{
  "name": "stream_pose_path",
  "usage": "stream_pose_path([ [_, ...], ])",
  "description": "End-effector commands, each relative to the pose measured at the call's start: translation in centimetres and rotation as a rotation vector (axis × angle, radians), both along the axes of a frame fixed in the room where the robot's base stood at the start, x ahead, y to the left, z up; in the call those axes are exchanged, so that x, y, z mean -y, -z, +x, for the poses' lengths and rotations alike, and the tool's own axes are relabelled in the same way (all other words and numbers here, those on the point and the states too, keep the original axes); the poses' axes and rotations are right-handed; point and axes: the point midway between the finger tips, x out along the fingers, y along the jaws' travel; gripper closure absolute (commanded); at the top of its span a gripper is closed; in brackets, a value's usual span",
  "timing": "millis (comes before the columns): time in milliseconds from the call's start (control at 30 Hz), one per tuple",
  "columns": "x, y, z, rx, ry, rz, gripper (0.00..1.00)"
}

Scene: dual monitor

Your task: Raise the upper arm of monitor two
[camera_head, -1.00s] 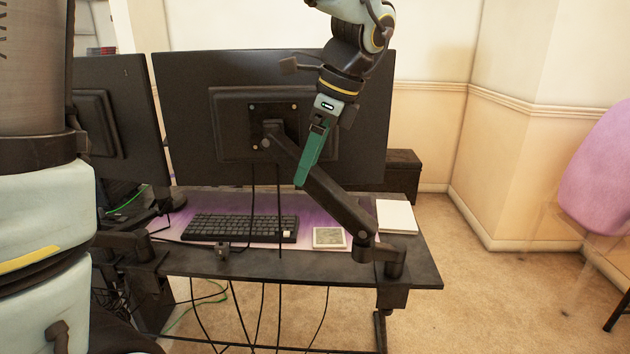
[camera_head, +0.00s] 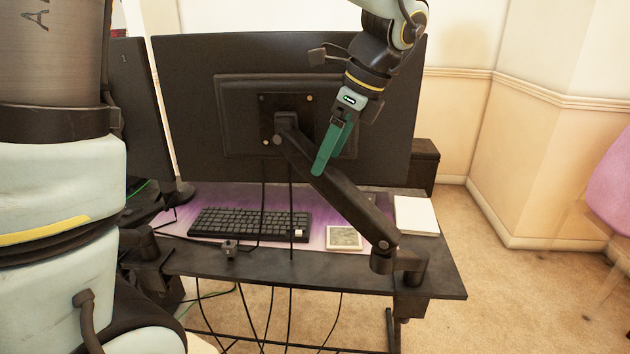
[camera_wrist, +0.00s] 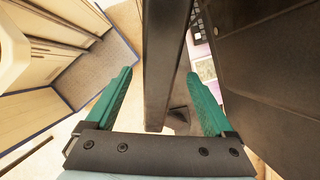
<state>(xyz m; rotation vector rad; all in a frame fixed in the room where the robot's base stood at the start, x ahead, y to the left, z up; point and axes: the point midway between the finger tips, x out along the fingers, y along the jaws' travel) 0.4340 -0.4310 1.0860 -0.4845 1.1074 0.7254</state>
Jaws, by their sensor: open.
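The large monitor (camera_head: 190,110) on the right is seen from behind, its mount plate joined to a dark upper arm (camera_head: 350,205). That arm slopes down to the right to a joint and clamp (camera_head: 400,275) at the desk edge. My gripper (camera_head: 322,168) points down over the upper part of this arm in the head view. In the wrist view, my gripper (camera_wrist: 160,90) is open, its two green fingers apart, with the dark upper arm (camera_wrist: 165,60) running between them. I cannot tell whether either finger touches it. The monitor back (camera_wrist: 275,75) is close on the right there.
A second monitor (camera_head: 133,110) stands at the left, partly behind my own body. The desk (camera_head: 300,270) holds a keyboard (camera_head: 250,224), a small square device (camera_head: 344,238) and a white pad (camera_head: 416,216). Cables hang below.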

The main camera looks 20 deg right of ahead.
Motion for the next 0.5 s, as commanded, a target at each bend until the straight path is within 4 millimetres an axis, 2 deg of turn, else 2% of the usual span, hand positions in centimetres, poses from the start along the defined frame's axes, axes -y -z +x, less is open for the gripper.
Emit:
stream_pose_path([
  [100, -0.8, 2.2, 0.6, -0.004, -0.004, 0.005, 0.12],
  [300, -1.7, 5.2, 1.4, -0.002, -0.002, 0.003, 0.12],
  [500, -2.2, 6.9, 1.9, -0.001, -0.003, 0.001, 0.12],
])
